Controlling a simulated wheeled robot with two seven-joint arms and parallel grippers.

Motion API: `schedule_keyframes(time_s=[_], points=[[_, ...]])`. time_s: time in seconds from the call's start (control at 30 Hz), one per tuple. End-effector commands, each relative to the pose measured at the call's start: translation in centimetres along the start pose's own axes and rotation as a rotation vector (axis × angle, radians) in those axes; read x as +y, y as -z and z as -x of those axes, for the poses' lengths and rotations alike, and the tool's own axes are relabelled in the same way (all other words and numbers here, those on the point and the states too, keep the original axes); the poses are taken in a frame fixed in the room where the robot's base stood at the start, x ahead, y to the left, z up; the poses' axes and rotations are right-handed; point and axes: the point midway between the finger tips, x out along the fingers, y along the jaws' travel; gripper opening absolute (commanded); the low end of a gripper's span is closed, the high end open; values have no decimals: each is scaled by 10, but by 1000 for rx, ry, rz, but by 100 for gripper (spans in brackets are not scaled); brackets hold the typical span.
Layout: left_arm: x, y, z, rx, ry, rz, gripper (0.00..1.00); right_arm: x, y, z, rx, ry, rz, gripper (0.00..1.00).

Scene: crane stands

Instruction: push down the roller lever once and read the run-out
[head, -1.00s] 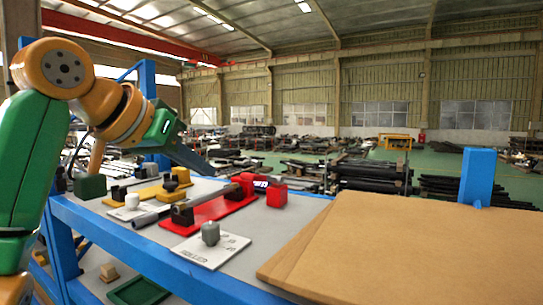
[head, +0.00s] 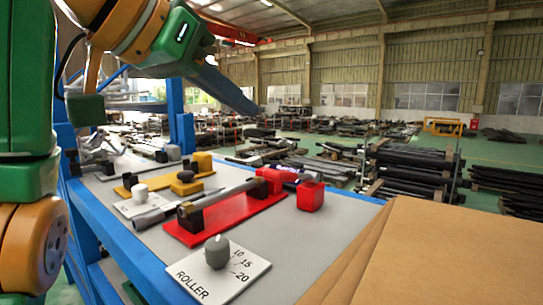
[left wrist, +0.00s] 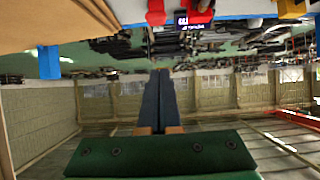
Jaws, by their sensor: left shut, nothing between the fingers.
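A red stand (head: 235,215) on the grey bench carries a dark roller bar (head: 222,195) lying along it. At its far end is a red block (head: 270,179), with a separate red box (head: 311,195) beside it. A small lit display (left wrist: 182,18) on red housing shows in the left wrist view; its digits are too small to read. A white card marked ROLLER (head: 245,262) bears numbers and a grey knob (head: 216,252). My left gripper (head: 256,109) is shut and empty, in the air above and beyond the stand. I cannot make out the lever clearly. My right gripper is out of view.
A yellow stand (head: 165,187) and a white card with a white knob (head: 140,193) sit behind the red stand. A large brown board (head: 450,255) fills the right front. The blue bench frame (head: 105,235) edges the left. Air around the gripper is clear.

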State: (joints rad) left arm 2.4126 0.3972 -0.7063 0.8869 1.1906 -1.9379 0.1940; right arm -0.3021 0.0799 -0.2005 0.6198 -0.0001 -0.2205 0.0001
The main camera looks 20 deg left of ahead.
Motion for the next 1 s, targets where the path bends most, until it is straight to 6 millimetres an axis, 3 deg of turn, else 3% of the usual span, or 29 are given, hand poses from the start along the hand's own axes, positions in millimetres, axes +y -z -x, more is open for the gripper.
schedule_keyframes(time_s=[0.4, 0.7, 1.0], points=[[0, 0, -90, -5, -1, -1, 0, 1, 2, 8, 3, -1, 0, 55], [0, -35, -97, 0, 0, -1, 0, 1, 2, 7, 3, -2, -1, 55], [0, -39, -98, 0, -1, 0, 0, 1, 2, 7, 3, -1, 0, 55]])
